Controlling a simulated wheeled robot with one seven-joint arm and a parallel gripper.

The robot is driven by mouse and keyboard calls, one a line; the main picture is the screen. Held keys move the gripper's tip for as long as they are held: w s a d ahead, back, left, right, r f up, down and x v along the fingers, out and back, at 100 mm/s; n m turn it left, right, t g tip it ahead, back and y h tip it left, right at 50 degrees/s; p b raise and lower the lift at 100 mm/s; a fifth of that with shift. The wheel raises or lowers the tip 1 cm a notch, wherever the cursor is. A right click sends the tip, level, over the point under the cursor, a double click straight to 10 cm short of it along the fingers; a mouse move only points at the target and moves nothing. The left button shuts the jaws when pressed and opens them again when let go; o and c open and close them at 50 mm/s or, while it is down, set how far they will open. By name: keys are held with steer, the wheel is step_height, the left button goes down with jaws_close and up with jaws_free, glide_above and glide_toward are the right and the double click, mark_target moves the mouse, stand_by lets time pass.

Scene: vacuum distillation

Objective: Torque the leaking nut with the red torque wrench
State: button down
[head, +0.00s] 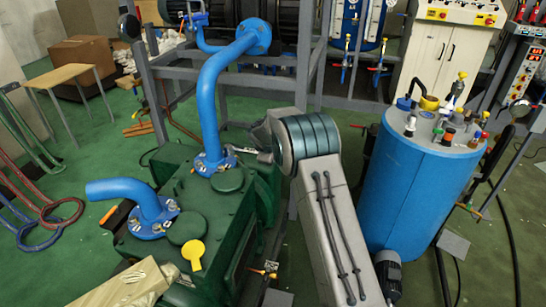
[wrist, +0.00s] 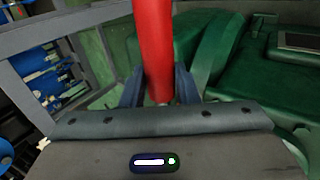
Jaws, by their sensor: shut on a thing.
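In the wrist view a red handle, the red torque wrench (wrist: 155,45), stands between the two fingers of my gripper (wrist: 158,88). The gripper is shut on it. The wrench's working end is out of that view. In the head view my arm hides the gripper and the red handle. A thin grey piece beside the upper flange (head: 214,164) may be part of the wrench; I cannot tell. That flange joins the tall blue pipe to the green machine and has small bolts or nuts. A second flange (head: 152,219) sits lower left. I cannot tell which nut leaks.
The green pump housing (head: 218,215) fills the middle. A blue tank (head: 415,190) with bottles on top stands right, with a grey frame (head: 305,70) behind. Green floor (head: 60,255) is open at left, beside red and blue hoses.

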steer(key=shift+s+a+r+m+h+b, duration=0.1)
steer(key=shift+s+a+m+h+b, duration=0.2)
steer(key=shift+s+b, duration=0.2)
steer(key=shift+s+a+r+m+h+b, duration=0.1)
steer(key=shift+s+a+m+b, duration=0.1)
steer(key=shift+s+m+b, duration=0.25)
steer(key=shift+s+a+f+m+g+h+b, duration=0.1)
steer(key=shift+s+a+m+g+h+b, duration=0.2)
steer(key=shift+s+a+m+b, duration=0.3)
steer(key=shift+s+a+m+g+h+b, duration=0.2)
steer(key=shift+s+a+m+h+b, duration=0.15)
steer(key=shift+s+m+b, duration=0.25)
steer(key=shift+s, duration=0.1)
steer(key=shift+a, duration=0.1)
